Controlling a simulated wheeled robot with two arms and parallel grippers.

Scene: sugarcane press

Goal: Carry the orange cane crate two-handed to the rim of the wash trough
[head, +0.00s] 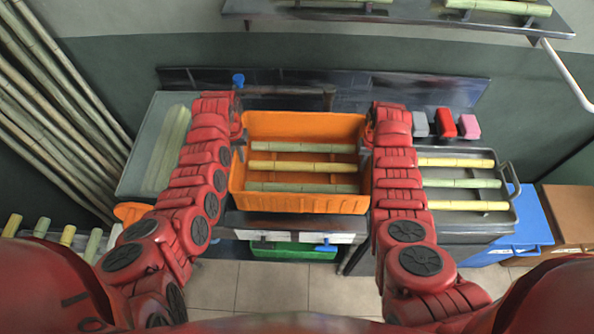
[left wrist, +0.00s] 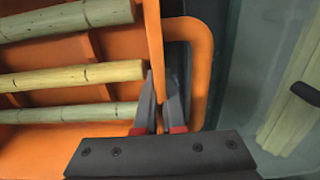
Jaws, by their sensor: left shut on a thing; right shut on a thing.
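The orange cane crate (head: 305,203) is in the middle of the head view, level, with three canes (head: 303,167) lying crosswise in it. My left gripper (left wrist: 162,92) is shut on the crate's left side wall, which runs between its fingers beside the orange handle loop in the left wrist view. My right gripper (head: 369,132) is at the crate's right side and shut on it; its fingers are mostly hidden by my arm. The wash trough (head: 130,179), grey with pale canes in it, is left of the crate, partly behind my left arm. I cannot tell whether the crate touches the surface below.
A grey tray (head: 467,225) with several canes stands to the right. Grey, red (head: 442,124) and pink blocks sit behind it. A blue box (head: 530,215) and a brown box (head: 567,215) are far right. A green bin (head: 293,251) is below. Tall canes lean at left.

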